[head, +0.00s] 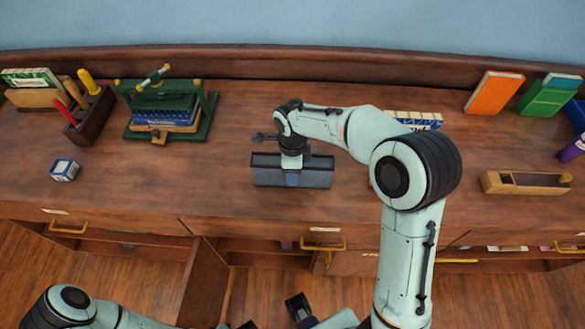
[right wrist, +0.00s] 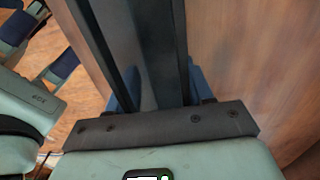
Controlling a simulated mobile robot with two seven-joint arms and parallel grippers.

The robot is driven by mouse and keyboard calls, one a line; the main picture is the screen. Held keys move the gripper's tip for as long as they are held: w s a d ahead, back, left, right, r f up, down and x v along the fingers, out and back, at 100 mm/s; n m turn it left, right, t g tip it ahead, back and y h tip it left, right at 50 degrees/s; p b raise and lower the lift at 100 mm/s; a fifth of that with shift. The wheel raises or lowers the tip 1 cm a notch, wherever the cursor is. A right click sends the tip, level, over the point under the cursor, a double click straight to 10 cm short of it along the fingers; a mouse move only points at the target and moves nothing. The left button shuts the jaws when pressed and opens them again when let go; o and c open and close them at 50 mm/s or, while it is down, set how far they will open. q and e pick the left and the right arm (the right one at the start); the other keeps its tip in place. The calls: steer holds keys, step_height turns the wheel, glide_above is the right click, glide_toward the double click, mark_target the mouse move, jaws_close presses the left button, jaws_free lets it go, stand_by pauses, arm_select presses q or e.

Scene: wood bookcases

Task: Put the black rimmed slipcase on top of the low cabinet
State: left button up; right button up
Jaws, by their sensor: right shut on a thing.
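The black rimmed slipcase (head: 318,178) is a grey-blue box with a dark rim, upright with its long side facing me. It is at the middle of the low cabinet's brown wooden top (head: 225,130); I cannot tell if it touches the top. My right gripper (head: 292,178) is shut on it from above. In the right wrist view the slipcase (right wrist: 150,45) runs between my blue fingers (right wrist: 150,95). My left gripper (head: 274,316) is at the bottom edge of the head view, in front of the cabinet, partly cut off. Its fingers look apart and empty.
A door (head: 205,285) stands open below. The top beside the slipcase is clear.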

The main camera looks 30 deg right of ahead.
steer(key=shift+f, duration=0.1)
steer(key=o, duration=1.2)
steer(key=shift+o, duration=0.2)
steer(key=shift+r, duration=0.3)
step_height(320, 180, up, 12)
steer(key=p, duration=0.1)
steer(key=shift+p, duration=0.3)
steer(key=shift+f, duration=0.15)
